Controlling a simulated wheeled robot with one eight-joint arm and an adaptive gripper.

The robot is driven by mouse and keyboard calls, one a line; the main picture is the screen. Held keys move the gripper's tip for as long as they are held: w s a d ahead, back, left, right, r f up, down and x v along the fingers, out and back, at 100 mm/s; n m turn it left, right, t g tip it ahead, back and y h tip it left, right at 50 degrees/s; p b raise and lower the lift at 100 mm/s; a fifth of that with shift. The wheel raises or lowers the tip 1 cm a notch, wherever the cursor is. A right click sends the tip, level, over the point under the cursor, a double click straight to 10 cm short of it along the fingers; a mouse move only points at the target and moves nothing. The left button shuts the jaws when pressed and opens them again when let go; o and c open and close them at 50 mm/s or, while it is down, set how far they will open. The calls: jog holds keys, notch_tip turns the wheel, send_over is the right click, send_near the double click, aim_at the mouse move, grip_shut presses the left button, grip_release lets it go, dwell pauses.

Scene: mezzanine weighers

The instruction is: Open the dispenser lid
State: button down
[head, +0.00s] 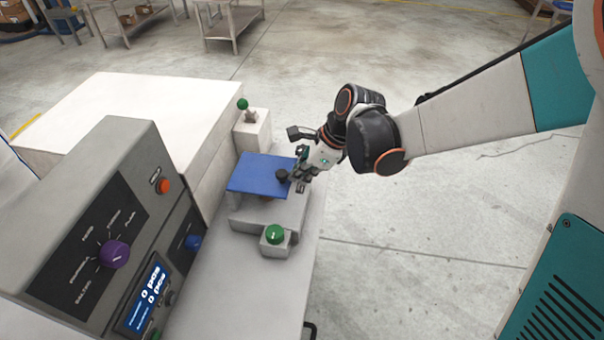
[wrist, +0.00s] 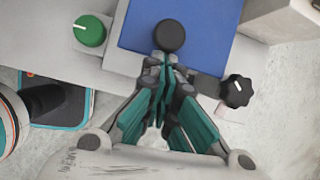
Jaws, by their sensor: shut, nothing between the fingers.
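The dispenser lid is most likely the flat blue plate (head: 257,173) on the grey block (head: 270,218), though I cannot be sure. It has a dark round knob (head: 282,176) at its right edge. In the wrist view the blue plate (wrist: 205,22) fills the top middle, with the black knob (wrist: 169,36) at its near edge. My gripper (head: 294,181) is shut and empty. In the wrist view its fingertips (wrist: 168,58) are right at the knob; I cannot tell whether they touch it. The plate looks slightly raised in the head view; its hinge is hidden.
A green knob (head: 275,234) sits in front of the block and a green-topped lever (head: 243,104) behind it. A black star knob (wrist: 237,91) is right of my fingers. A grey control panel (head: 110,230) stands at left. Open floor (head: 420,230) lies right of the bench.

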jog(key=shift+r, duration=0.2)
jog(key=a+r+h+p, duration=0.1)
jog(key=r+p, duration=0.1)
jog(key=r, duration=0.1)
jog(key=a+r+h+p, duration=0.2)
jog(key=r, duration=0.1)
jog(key=a+r+h+p, duration=0.2)
jog(key=r, duration=0.1)
jog(key=shift+w+r+g, duration=0.1)
jog(key=shift+w+g, duration=0.2)
jog(key=shift+g, duration=0.1)
jog(key=a+r+p, duration=0.1)
jog(key=a+r, duration=0.1)
jog(key=a, duration=0.2)
jog(key=w+a+r+p, duration=0.1)
jog(key=a+r, duration=0.1)
jog(key=a, duration=0.3)
jog(key=shift+w+r, duration=0.2)
jog(key=shift+r, duration=0.15)
